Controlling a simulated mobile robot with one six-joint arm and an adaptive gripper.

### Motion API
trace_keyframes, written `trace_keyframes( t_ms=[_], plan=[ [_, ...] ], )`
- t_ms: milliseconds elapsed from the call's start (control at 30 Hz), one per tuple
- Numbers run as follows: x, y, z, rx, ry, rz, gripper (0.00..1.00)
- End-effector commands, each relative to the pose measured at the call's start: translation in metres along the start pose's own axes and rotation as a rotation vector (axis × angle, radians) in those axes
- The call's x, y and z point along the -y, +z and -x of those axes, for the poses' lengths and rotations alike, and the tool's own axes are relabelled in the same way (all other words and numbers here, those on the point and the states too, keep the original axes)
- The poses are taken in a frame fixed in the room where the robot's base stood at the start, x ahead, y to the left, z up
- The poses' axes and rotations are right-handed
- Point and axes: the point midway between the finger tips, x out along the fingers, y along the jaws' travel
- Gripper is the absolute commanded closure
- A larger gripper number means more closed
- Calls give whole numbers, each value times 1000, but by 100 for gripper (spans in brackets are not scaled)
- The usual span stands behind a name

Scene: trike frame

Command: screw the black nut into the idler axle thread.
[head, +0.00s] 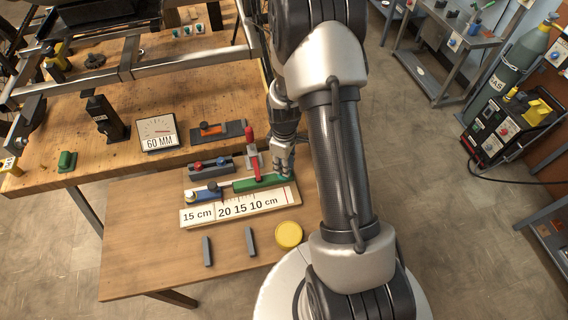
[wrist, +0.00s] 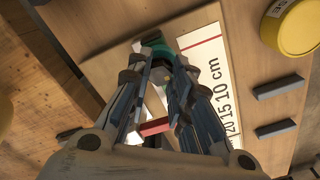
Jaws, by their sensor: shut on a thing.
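My gripper (head: 283,160) is low over the right end of a green bar (head: 258,183), which lies on a measuring board (head: 248,211) marked 15 cm and 20 15 10 cm. In the wrist view my gripper (wrist: 158,62) has its fingers close together, with a rounded green end (wrist: 152,44) just beyond the tips. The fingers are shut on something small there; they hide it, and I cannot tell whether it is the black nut. No axle thread can be made out. A blue piece (head: 207,194) with a dark knob lies at the bar's left.
A red clamp handle (head: 250,140) stands upright close left of my gripper. A yellow round container (head: 289,234) and two grey bars (head: 207,251) lie in front of the board. A metal frame (head: 128,58) spans the rear workbench. The small table's front left is clear.

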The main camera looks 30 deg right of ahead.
Motion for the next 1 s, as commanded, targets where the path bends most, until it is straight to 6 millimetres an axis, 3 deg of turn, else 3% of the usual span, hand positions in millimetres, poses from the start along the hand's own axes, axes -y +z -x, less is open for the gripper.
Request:
trace_keyframes(
  t_ms=[300, 500, 767, 1000],
  plan=[
    [0, 0, 0, 0, 0, -43, 94],
    [0, 0, 0, 0, 0, -178, 94],
    [0, 0, 0, 0, 0, -192, 94],
    [0, 0, 0, 0, 0, -335, 94]
  ],
)
